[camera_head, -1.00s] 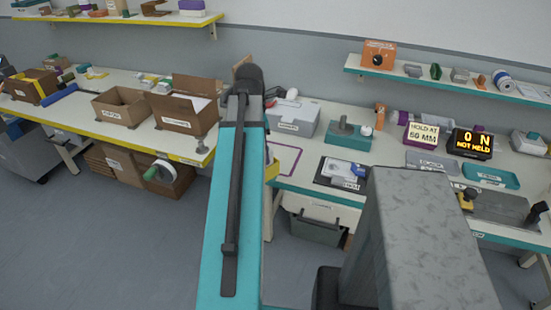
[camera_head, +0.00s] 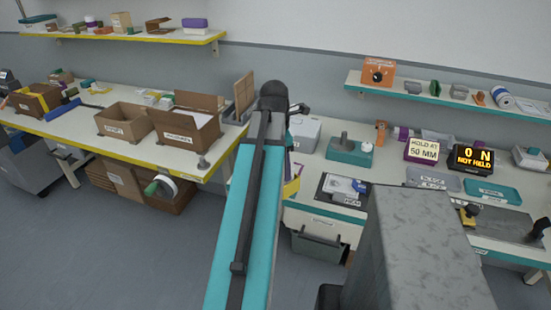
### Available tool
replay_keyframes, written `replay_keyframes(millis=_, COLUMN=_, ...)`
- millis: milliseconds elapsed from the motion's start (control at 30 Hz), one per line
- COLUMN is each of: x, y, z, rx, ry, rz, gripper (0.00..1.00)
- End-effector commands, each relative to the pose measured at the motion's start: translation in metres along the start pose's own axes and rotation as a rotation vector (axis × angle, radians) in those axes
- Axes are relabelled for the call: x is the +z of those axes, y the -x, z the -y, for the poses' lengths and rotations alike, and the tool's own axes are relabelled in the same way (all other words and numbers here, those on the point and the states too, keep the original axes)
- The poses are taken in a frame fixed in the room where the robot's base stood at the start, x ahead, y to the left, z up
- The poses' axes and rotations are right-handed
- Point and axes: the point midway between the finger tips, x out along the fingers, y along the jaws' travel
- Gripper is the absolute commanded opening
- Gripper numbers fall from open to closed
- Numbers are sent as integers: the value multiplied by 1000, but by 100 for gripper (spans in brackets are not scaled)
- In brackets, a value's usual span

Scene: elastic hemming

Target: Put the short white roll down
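My teal arm (camera_head: 250,205) rises through the middle of the view, and its dark upper joint (camera_head: 273,97) covers what lies behind it. My gripper is hidden behind the arm, so I cannot see its fingers or anything in them. I cannot make out a short white roll with certainty. A white and blue roll (camera_head: 501,97) lies on the right wall shelf. The right worktable (camera_head: 325,215) holds a grey box (camera_head: 304,134), a teal block with a grey knob (camera_head: 348,151) and a black mat with white pieces (camera_head: 343,188).
A sign (camera_head: 421,150) reads "HOLD AT 50 MM"; a display (camera_head: 470,158) reads "0 N NOT HELD". The left table carries open cardboard boxes (camera_head: 183,125). A grey bin (camera_head: 319,245) hangs below the right table.

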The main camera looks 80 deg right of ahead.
Motion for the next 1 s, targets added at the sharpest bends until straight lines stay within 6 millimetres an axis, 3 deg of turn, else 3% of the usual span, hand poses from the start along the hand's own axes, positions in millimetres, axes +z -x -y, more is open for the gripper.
replay_keyframes(millis=1000, x=8, y=-10, z=-127, rx=1, ry=-1, rz=0, gripper=20)
